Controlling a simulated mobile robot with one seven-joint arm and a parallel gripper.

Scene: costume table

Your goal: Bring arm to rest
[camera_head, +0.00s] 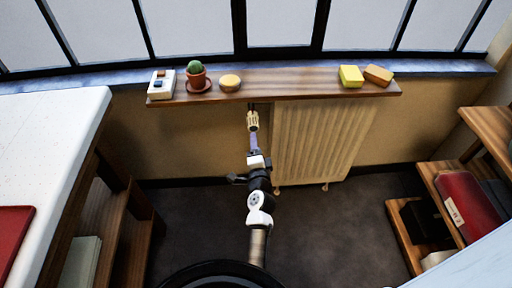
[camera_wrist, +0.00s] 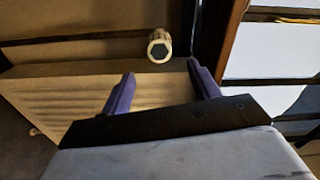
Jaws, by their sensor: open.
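My gripper (camera_head: 253,135) is at the end of my arm, which reaches out over the dark floor toward the shelf and the radiator. In the wrist view its two purple fingers (camera_wrist: 162,82) stand apart with nothing between them. A cream ribbed knob (camera_head: 252,121) with a dark end face is just beyond the fingertips. It also shows in the wrist view (camera_wrist: 159,46), ahead of the gap and apart from the fingers.
A ribbed radiator (camera_head: 318,140) stands right of my gripper under a wooden shelf (camera_head: 290,88). The shelf bears a switch box (camera_head: 161,84), a potted cactus (camera_head: 197,78), a round orange-topped item (camera_head: 230,83) and two yellow-orange blocks (camera_head: 351,76). A white counter (camera_head: 50,140) is left.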

